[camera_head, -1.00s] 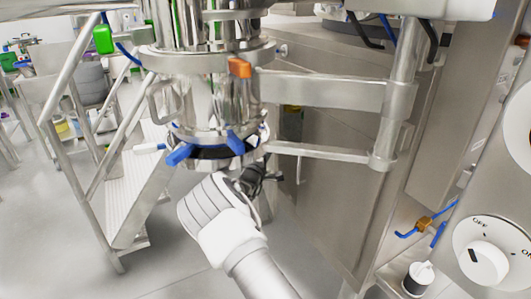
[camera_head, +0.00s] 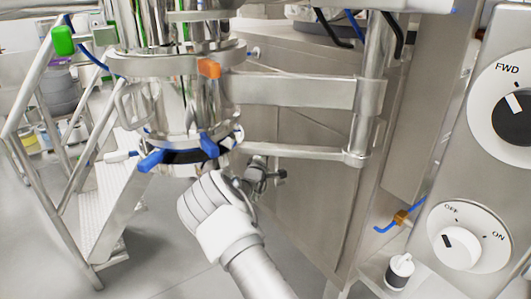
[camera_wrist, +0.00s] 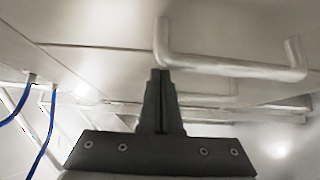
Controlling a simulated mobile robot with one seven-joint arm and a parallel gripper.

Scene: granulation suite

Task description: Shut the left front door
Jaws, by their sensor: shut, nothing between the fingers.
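A brushed steel cabinet front (camera_head: 285,118) with panel seams stands behind the round steel vessel in the head view. I cannot tell which panel is the left front door or how far it stands open. In the wrist view a steel panel (camera_wrist: 105,20) fills the upper part, and a bar handle (camera_wrist: 235,69) sticks out from it. My gripper (camera_wrist: 160,74) is shut and empty, its tips just below the handle's left end; I cannot tell whether they touch. In the head view my gripper (camera_head: 277,176) is beside the cabinet front, below the steel arms.
The steel vessel (camera_head: 190,115) with blue levers (camera_head: 208,145) hangs close above my arm. Steel arms (camera_head: 295,90) join it to a post (camera_head: 362,125). A control panel (camera_head: 475,190) with knobs is at right, steps (camera_head: 105,210) at left. Floor shows between.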

